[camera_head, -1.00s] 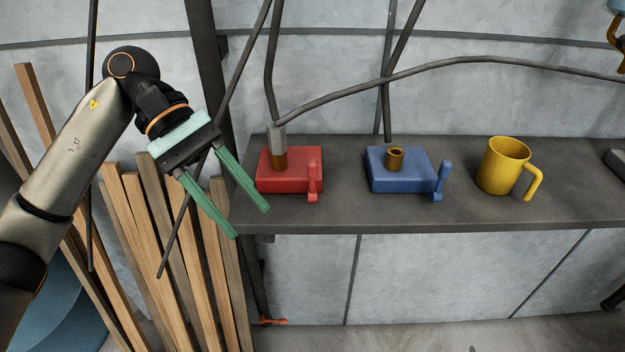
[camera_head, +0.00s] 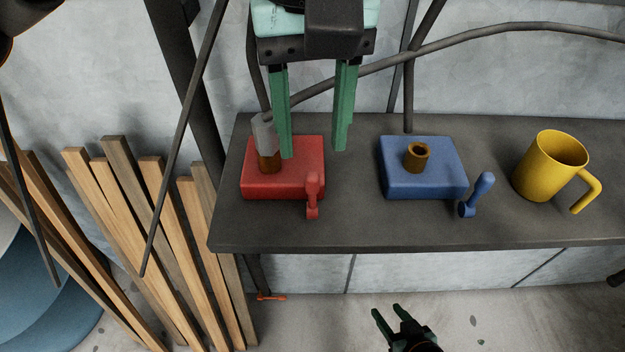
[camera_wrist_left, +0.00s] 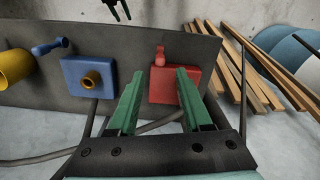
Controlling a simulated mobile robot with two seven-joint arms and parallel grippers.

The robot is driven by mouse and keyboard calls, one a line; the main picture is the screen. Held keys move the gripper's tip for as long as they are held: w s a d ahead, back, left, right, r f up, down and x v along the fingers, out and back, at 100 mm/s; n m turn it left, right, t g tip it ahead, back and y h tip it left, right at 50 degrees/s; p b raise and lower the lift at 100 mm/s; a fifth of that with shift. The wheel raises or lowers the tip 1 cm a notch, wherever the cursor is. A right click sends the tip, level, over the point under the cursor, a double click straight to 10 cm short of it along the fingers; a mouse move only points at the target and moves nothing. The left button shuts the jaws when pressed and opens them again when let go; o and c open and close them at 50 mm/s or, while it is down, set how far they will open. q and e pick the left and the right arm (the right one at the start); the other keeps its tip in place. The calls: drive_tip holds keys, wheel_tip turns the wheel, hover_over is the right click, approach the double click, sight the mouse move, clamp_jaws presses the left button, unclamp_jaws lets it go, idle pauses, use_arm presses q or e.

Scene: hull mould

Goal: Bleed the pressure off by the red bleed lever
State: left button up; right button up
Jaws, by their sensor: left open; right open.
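The red block (camera_head: 284,182) sits on the dark shelf, with its red bleed lever (camera_head: 313,195) standing at its front right edge. A grey hose end (camera_head: 264,133) sits over the brass port (camera_head: 269,162) of the red block. My left gripper (camera_head: 315,154) is open and empty, pointing down over the back of the red block, with the lever in front of it. In the left wrist view the lever (camera_wrist_left: 160,52) shows beyond the red block (camera_wrist_left: 163,88), between the line of the open fingers (camera_wrist_left: 160,73). My right gripper (camera_head: 388,311) is open and empty, below the shelf's front edge.
A blue block (camera_head: 425,181) with a bare brass port and a blue lever (camera_head: 478,194) sits to the right. A yellow mug (camera_head: 547,168) stands further right. Dark hoses and bars cross behind my left gripper. Wooden planks (camera_head: 130,240) lean at the left.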

sight(312, 214)
use_arm(q)
wheel_tip(312, 214, down, 11)
drive_tip(key=shift+r, duration=0.1)
drive_tip(key=shift+c, duration=0.3)
clamp_jaws()
idle(1.3)
